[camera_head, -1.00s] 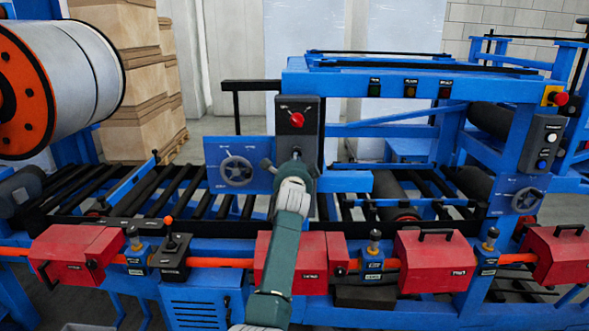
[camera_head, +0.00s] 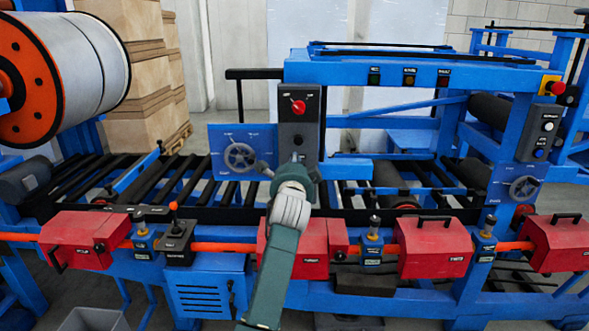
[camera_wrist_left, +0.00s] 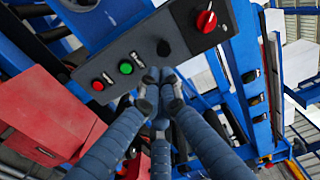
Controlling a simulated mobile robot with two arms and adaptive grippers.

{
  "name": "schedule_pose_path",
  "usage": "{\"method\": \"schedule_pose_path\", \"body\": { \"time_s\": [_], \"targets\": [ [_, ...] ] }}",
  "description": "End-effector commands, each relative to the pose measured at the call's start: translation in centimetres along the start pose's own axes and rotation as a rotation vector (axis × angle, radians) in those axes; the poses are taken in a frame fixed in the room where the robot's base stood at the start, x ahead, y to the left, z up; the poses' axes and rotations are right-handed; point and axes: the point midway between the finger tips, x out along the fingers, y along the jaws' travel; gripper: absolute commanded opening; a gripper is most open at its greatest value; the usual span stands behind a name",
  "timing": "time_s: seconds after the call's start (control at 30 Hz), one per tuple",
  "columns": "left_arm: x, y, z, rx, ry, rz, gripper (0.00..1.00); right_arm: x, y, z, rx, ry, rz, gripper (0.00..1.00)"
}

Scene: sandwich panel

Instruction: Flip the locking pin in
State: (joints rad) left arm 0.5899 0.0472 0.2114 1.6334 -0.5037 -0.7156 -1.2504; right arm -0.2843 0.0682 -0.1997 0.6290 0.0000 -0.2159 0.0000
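Small upright pins with round knobs stand along the orange bar: one (camera_head: 374,226) right of the middle red box, one (camera_head: 489,224) further right, one (camera_head: 141,226) at left. I cannot tell which is the locking pin. My left gripper (camera_head: 291,168) is in front of the lower part of the dark control panel (camera_head: 298,122), with its fingers spread in the head view. In the left wrist view its fingers (camera_wrist_left: 160,82) point at the panel's lower edge, near a black knob (camera_wrist_left: 163,48); contact is unclear. Nothing is seen held. My right gripper is not in view.
Red boxes (camera_head: 430,246) sit along the orange bar (camera_head: 222,247). A lever box (camera_head: 176,240) stands left of my arm. A handwheel plate (camera_head: 239,155) is beside the panel. Black rollers (camera_head: 175,182) lie behind. A large reel (camera_head: 62,75) is at upper left.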

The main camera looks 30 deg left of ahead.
Motion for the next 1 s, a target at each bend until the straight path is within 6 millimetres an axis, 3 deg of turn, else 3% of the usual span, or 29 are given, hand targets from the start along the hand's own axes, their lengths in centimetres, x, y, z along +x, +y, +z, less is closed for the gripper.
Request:
{"method": "schedule_pose_path", "body": {
  "time_s": [0.13, 0.37, 0.8, 0.9, 1.0],
  "targets": [
    [-1.6, 0.1, 0.0, 0.001, 0.0, 0.0, 0.0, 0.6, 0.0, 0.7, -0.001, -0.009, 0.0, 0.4],
    [-2.2, 0.0, 0.0, 0.001, 0.0, 0.002, 0.0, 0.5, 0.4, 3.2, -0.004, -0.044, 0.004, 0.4],
    [-2.1, 0.1, 0.0, 0.0, 0.0, 0.002, 0.0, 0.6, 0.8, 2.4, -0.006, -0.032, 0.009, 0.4],
    [-2.0, 1.6, -0.5, -0.006, 0.011, 0.02, 0.0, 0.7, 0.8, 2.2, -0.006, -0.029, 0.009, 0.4],
    [-1.8, 5.8, -1.9, -0.025, 0.04, 0.074, 0.0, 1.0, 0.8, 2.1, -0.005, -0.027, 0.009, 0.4]
  ]
}}
